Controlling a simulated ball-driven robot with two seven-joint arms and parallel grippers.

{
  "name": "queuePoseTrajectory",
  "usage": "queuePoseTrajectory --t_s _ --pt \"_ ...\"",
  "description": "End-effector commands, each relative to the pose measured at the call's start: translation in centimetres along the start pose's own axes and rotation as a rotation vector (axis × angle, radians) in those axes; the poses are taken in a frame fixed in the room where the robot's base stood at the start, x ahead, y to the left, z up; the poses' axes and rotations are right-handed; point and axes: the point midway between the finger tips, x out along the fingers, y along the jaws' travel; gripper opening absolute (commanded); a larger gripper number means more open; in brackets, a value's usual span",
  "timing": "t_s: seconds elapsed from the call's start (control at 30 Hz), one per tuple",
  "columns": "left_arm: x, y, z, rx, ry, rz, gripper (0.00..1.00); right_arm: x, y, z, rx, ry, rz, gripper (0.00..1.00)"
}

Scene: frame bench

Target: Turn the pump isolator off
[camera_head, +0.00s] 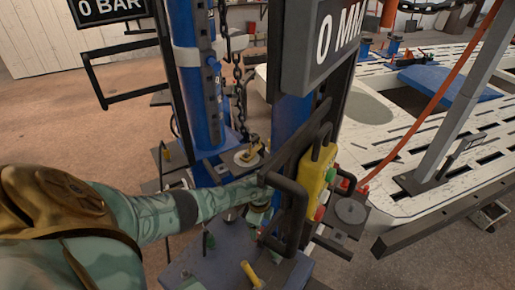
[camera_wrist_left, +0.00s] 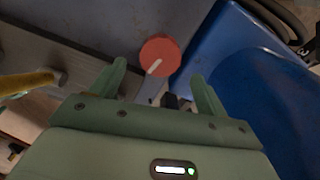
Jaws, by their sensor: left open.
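In the left wrist view a round red knob (camera_wrist_left: 160,55) with a white pointer mark sits on a grey surface. It looks like the pump isolator. Its white mark points toward the lower left of the picture. My left gripper (camera_wrist_left: 158,76) is open, with the knob just beyond and between its two green fingertips; I cannot tell whether they touch it. In the head view my left arm reaches in from the left, and its gripper (camera_head: 262,196) is partly hidden behind a black handle. I cannot make out the red knob in the head view. My right gripper is not in view.
A yellow control box (camera_head: 316,182) with red and green buttons hangs right of my left gripper. A black bar handle (camera_head: 286,222) stands close in front.

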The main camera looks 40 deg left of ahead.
Motion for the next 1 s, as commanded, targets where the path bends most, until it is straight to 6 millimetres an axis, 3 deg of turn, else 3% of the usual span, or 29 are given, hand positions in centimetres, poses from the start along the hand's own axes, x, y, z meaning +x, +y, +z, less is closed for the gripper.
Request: queuePoseTrajectory --t_s 0.03,0.1,0.4,0.6,0.87,1.0 --pt "-2.6 -0.1 0.0 0.001 0.003 -0.006 0.76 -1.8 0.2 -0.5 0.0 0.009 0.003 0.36" --pt "-4.6 -0.1 -0.1 0.001 0.004 -0.006 0.76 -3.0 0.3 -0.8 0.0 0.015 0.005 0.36" --pt "-10.1 -0.1 -0.1 -0.001 0.003 -0.002 0.76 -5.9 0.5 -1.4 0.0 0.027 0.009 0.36" --pt "-11.0 0.0 -0.1 0.0 0.002 -0.001 0.76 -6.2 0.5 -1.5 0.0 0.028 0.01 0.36" --pt "-10.9 0.0 -0.1 0.0 0.002 -0.001 0.76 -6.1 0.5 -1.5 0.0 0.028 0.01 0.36" --pt "-10.3 -1.0 -0.6 0.012 -0.004 -0.057 0.76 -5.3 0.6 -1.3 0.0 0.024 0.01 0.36"
